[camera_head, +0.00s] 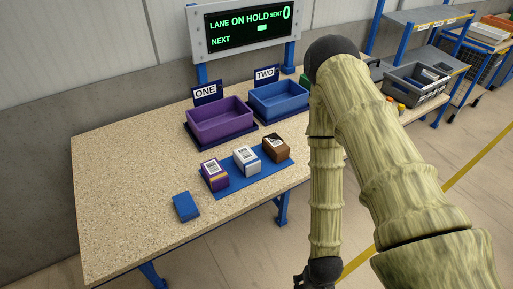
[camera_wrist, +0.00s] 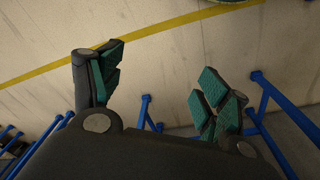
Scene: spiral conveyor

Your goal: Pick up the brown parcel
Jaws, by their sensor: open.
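The brown parcel (camera_head: 276,149) sits on a blue mat (camera_head: 242,178) on the table, at the right end of a row of parcels. It has a pale label on top. My gripper (camera_wrist: 155,90) is open and empty in the wrist view, with green finger pads spread apart. Floor and blue table legs show beyond the fingers, and no parcel is in that view. In the head view my gripper (camera_head: 306,281) is at the bottom edge, partly cut off, off the table's front right and well away from the parcel.
A white parcel (camera_head: 246,159) and a purple parcel (camera_head: 214,175) share the mat. Behind stand a purple bin (camera_head: 222,126) marked ONE and a blue bin (camera_head: 283,101) marked TWO. A blue block (camera_head: 186,207) lies front left. A screen (camera_head: 245,27) reads LANE ON HOLD. The table's left (camera_head: 120,180) is clear.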

